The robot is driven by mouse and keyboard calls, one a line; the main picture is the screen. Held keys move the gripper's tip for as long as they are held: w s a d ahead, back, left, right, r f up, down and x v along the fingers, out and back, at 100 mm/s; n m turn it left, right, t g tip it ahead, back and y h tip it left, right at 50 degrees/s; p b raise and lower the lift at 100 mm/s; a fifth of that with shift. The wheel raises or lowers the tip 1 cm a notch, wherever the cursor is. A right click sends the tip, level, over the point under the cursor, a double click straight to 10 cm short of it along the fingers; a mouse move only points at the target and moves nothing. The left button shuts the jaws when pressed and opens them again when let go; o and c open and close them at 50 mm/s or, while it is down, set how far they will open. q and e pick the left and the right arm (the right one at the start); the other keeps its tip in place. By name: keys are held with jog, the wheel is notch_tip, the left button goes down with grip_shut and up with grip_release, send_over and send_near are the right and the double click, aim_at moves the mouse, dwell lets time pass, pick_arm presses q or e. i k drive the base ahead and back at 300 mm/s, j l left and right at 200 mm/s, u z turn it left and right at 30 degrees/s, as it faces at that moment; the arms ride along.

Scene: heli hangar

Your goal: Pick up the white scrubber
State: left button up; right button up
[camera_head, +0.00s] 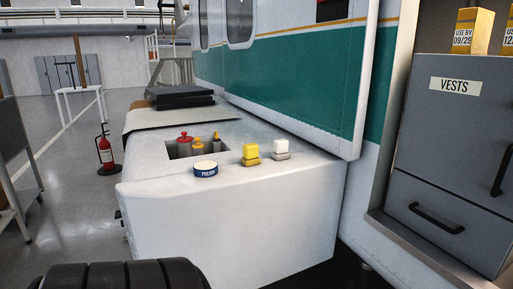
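The white scrubber (281,150) stands on the white, box-shaped surface (290,188) beside the helicopter. It has a white upper block on a pale beige base. A similar yellow scrubber (250,155) stands just left of it, apart from it by a small gap. Neither of my grippers is in view, and nothing touches the white scrubber except the surface under it.
A round polish tin (205,170) sits left of the scrubbers. Behind it, a recess (182,151) holds red and yellow items. The green and white helicopter side (300,80) rises behind. Grey drawers (450,150) stand right; a fire extinguisher (106,150) stands left.

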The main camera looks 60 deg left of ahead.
aim_at(281, 145)
jog(key=j+u, duration=0.15)
jog(key=u, duration=0.35)
jog(key=j+u, duration=0.1)
jog(key=u, duration=0.35)
jog(key=i+j+u, duration=0.1)
jog(key=u, duration=0.4)
jog(key=i+u, duration=0.1)
jog(key=u, duration=0.35)
